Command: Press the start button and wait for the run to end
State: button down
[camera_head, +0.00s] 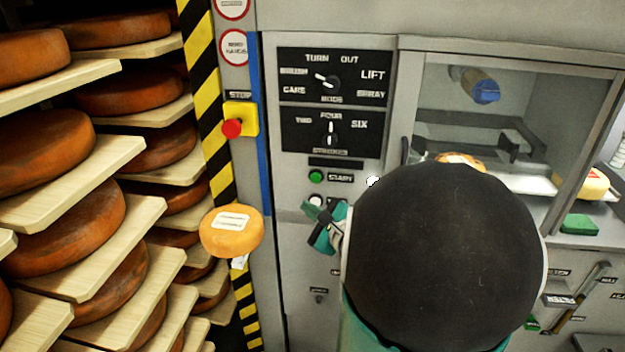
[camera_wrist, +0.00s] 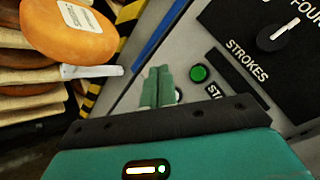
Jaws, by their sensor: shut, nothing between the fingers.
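The green start button (camera_head: 316,177) sits on the grey control panel, left of its START label (camera_head: 341,178). It also shows in the wrist view (camera_wrist: 199,73), just right of my fingertips. My gripper (camera_head: 322,232) is green and dark, below the start button in the head view. In the wrist view my gripper (camera_wrist: 157,82) has its two fingers together with nothing between them. The fingertips look apart from the green button, though the depth gap is hard to tell. A white button (camera_head: 315,200) lies below the green one and is partly hidden by the fingers in the wrist view.
A red stop button (camera_head: 232,128) on a yellow box is to the left. An orange cheese (camera_head: 231,231) with a white label juts out beside my gripper. Shelves of cheese wheels (camera_head: 60,215) fill the left. A glazed cabinet (camera_head: 520,75) is at right, partly behind my arm.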

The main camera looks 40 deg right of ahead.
aim_at(316, 178)
jog(key=shift+w+d, duration=0.9)
jog(key=shift+d, duration=0.3)
jog(key=shift+w+d, duration=0.85)
jog(key=shift+d, duration=0.3)
jog(key=shift+w+d, duration=0.9)
jog(key=shift+d, duration=0.3)
jog(key=shift+w+d, duration=0.25)
jog(key=shift+d, duration=0.05)
